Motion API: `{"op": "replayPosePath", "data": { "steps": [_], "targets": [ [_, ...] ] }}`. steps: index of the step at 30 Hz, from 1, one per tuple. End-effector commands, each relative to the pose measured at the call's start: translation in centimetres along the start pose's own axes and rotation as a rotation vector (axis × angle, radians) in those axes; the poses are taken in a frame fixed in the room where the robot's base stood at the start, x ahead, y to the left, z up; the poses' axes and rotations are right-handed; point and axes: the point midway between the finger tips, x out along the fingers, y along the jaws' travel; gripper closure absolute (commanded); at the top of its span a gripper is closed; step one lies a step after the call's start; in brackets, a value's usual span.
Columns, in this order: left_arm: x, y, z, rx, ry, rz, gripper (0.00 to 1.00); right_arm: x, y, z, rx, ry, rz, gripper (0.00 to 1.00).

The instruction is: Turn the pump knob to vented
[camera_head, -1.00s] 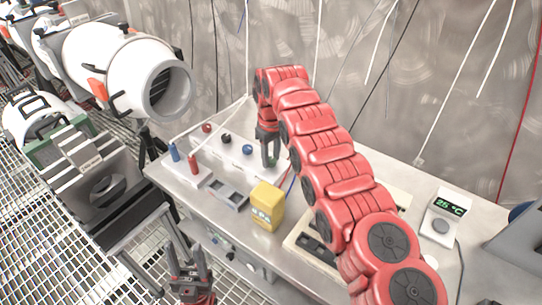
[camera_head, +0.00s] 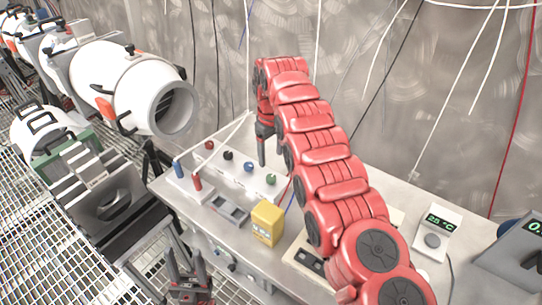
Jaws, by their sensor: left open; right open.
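A white strip on the steel bench carries a row of small round knobs: a red knob (camera_head: 209,145), a black knob (camera_head: 228,155), a blue knob (camera_head: 248,167) and a green knob (camera_head: 271,180). I cannot read any labels, so I cannot tell which one is the pump knob or where it points. My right gripper (camera_head: 265,152) is open and points down above the back of the strip, close to the blue and green knobs. It looks empty. My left gripper (camera_head: 188,276) is open and empty, low in front of the bench.
On the bench (camera_head: 190,207) stand a blue and a red cylinder, a grey tray (camera_head: 229,209), a yellow box (camera_head: 267,222) and a display reading 25 °C (camera_head: 437,230). A white tube-shaped vessel (camera_head: 125,80) stands at the left. My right arm hides the bench's middle.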

Motion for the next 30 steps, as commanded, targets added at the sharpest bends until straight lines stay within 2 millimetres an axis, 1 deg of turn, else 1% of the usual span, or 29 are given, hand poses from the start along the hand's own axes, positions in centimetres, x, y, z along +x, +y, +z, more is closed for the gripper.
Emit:
{"op": "replayPosePath", "data": {
  "steps": [1,3,9,12,18,30],
  "targets": [
    [2.2,-0.1,-0.4,0.0,0.0,0.0,0.5,-2.3,0.0,0.0,0.0,-0.002,-0.001,0.28],
    [3.5,-0.2,-0.6,0.0,0.0,0.0,0.5,-3.7,-0.1,0.1,0.0,-0.005,-0.003,0.28],
    [6.7,-0.3,-1.1,0.0,0.0,0.0,0.5,-6.8,-0.1,0.0,0.0,-0.003,-0.002,0.28],
    [7.6,-0.4,-1.3,0.0,0.0,0.0,0.5,-7.8,0.0,0.0,0.0,-0.002,-0.001,0.28],
    [8.3,-0.4,-1.4,0.0,0.0,0.0,0.5,-8.5,0.0,0.0,0.0,-0.002,-0.001,0.28],
    [8.2,-0.4,-1.4,0.0,0.0,0.0,0.5,-8.4,0.0,0.0,0.0,-0.002,-0.001,0.28]
  ]
}}
